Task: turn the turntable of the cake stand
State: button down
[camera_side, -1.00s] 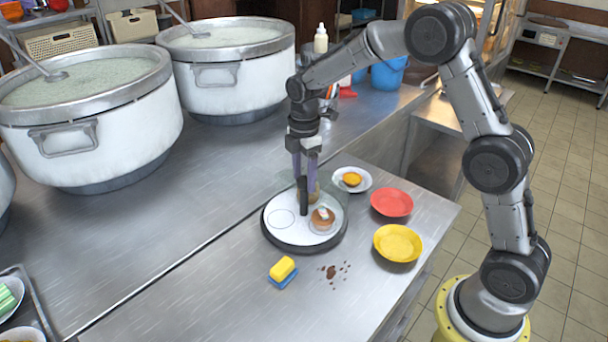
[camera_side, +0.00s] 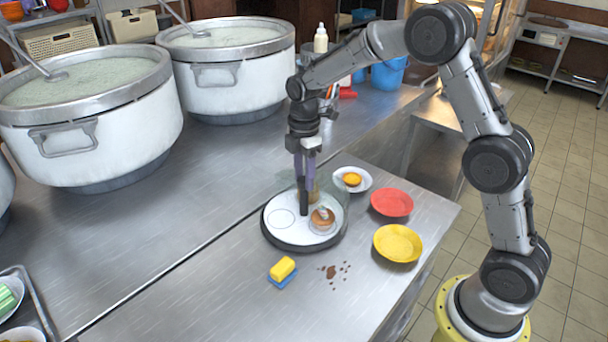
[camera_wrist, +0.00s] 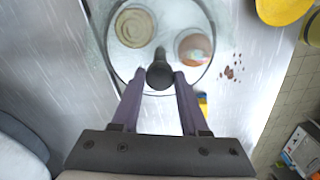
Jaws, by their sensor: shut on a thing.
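The cake stand has a white round turntable (camera_side: 290,234) on a dark round base (camera_side: 305,248), standing on the steel counter. A dark upright post (camera_side: 304,200) rises from the turntable, and my gripper (camera_side: 305,178) is shut on its upper part from above. In the wrist view, the purple fingers of my gripper (camera_wrist: 160,78) sit on either side of the dark post (camera_wrist: 160,70). A small brown cake (camera_side: 322,220) with a pale top is on the turntable's right side. A tan round item (camera_side: 313,190) is partly hidden behind the post. A clear cover seems to surround part of the turntable.
A yellow sponge on blue (camera_side: 283,270) and brown crumbs (camera_side: 334,271) lie in front. A yellow bowl (camera_side: 398,243), a red plate (camera_side: 392,202) and a white dish with orange food (camera_side: 351,179) stand to the right. Large stockpots (camera_side: 225,70) stand behind left.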

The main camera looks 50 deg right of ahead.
jog(key=shift+r+n, duration=0.1)
jog(key=shift+n, duration=0.5)
dwell(0.5)
jog(key=shift+n, duration=8.6)
jog(key=shift+w+n, duration=0.1)
jog(key=shift+n, duration=0.3)
jog(key=shift+c, duration=2.1)
grip_release()
